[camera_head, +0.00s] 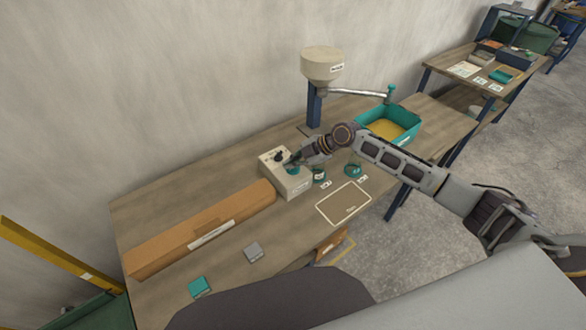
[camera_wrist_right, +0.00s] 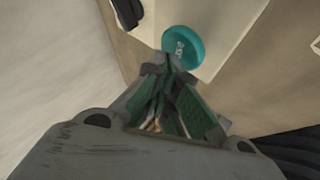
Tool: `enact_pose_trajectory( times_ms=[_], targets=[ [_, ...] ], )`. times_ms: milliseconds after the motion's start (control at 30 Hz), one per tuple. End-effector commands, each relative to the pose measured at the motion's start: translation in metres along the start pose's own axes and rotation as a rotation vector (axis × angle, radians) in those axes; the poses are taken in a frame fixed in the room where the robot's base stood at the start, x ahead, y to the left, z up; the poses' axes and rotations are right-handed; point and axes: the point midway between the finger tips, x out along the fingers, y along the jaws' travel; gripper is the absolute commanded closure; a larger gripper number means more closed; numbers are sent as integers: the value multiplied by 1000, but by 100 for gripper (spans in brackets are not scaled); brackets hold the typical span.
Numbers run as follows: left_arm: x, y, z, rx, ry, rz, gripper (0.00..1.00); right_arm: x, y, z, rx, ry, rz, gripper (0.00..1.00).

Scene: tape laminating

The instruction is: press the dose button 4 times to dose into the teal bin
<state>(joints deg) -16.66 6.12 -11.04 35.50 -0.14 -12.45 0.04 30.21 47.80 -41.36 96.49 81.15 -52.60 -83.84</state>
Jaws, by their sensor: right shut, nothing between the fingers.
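The round teal dose button (camera_wrist_right: 188,45) sits on top of a cream control box (camera_head: 290,187). My right gripper (camera_wrist_right: 172,62) is shut and empty, and its fingertips are at the near edge of the button in the right wrist view. I cannot tell whether they touch it. In the head view the right gripper (camera_head: 294,163) is over the button and partly hides it. The teal bin (camera_head: 402,137) stands at the back right of the table, with a yellowish fill inside. My left gripper is not in view.
A cream hopper (camera_head: 322,66) on a blue post has a spout arm reaching over the bin. A long brown carton (camera_head: 200,232) lies left of the box. Small jars (camera_head: 353,170), a framed mat (camera_head: 343,203), and teal (camera_head: 200,287) and grey (camera_head: 253,251) squares lie nearer.

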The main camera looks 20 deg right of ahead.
Motion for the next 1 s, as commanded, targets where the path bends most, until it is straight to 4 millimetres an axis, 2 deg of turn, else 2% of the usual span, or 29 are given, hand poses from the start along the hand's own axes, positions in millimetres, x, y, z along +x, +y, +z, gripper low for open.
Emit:
enact_pose_trajectory(
  times_ms=[1000],
  targets=[
    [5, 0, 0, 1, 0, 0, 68, 5, -4, 4, 0, 0, 0, 100]
  ],
)
